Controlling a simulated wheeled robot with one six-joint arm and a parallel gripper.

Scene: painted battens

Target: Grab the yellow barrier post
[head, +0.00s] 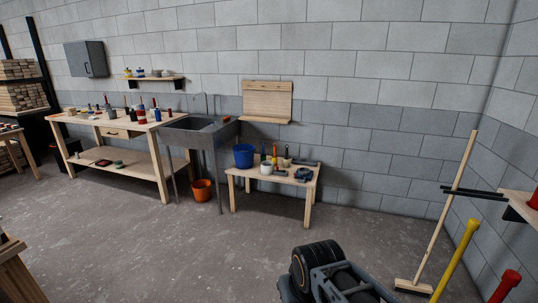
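The yellow barrier post (453,264) is at the lower right. It is a plain yellow pole with a rounded top, and it looks tilted in the picture. Its lower end is cut off by the bottom edge. A red post (506,286) stands to its right, with only its upper part in view. Dark links of my arm show at the bottom, left of the yellow post and apart from it in the picture. My gripper cannot be made out in this view.
A broom (461,177) leans just behind the yellow post, near dark bars (459,191) beside a wooden shelf (520,204). A low table (290,180) with a blue bucket (243,156), a sink (199,133) and a workbench (112,122) line the wall. Floor (180,255) at left is clear.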

